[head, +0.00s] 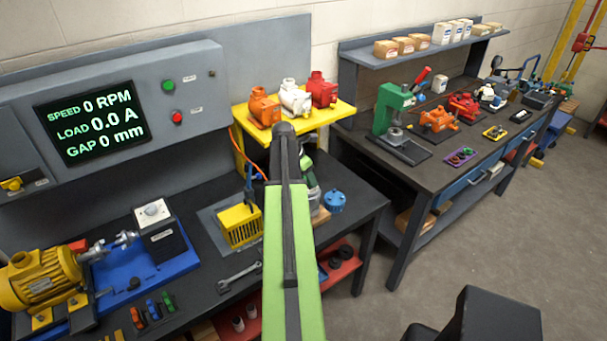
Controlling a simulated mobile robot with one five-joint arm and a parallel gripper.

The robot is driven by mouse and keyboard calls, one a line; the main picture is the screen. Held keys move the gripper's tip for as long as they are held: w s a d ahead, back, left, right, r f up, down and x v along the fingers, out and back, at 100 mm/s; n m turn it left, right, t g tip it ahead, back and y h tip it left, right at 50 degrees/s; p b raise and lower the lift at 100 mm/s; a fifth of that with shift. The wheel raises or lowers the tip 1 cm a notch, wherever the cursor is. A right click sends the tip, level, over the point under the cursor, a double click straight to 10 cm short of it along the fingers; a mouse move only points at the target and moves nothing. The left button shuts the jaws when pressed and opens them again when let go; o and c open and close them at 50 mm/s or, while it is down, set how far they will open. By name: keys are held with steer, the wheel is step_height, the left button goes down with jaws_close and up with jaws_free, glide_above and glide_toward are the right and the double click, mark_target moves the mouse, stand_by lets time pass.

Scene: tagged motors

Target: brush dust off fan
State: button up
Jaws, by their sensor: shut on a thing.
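My green arm rises through the middle of the head view and bends at its dark top end. Part of a further green link shows just to the right behind it. My gripper is hidden behind the arm, so I cannot see its jaws or what they hold. I cannot make out a brush or dust. I cannot tell for sure which thing is the fan. A round blue part (334,201) sits on the near bench, right of my arm. A tan piece (321,216) shows beside it, partly covered.
A yellow basket (239,228) and a wrench (240,277) lie left of my arm on the dark bench. A yellow motor (42,281) stands far left. A yellow stand (338,109) carries several small motors. A second bench is at right, with open floor (420,270) before it.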

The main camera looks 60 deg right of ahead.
steer(key=shift+s+a, duration=0.45)
steer(key=shift+s, duration=0.4)
steer(key=shift+s+a, duration=0.4)
steer(key=shift+s, duration=0.4)
step_height(320, 180, up, 6)
steer(key=p, duration=0.6)
step_height(320, 180, up, 3)
steer(key=p, duration=0.3)
steer(key=shift+f, duration=0.1)
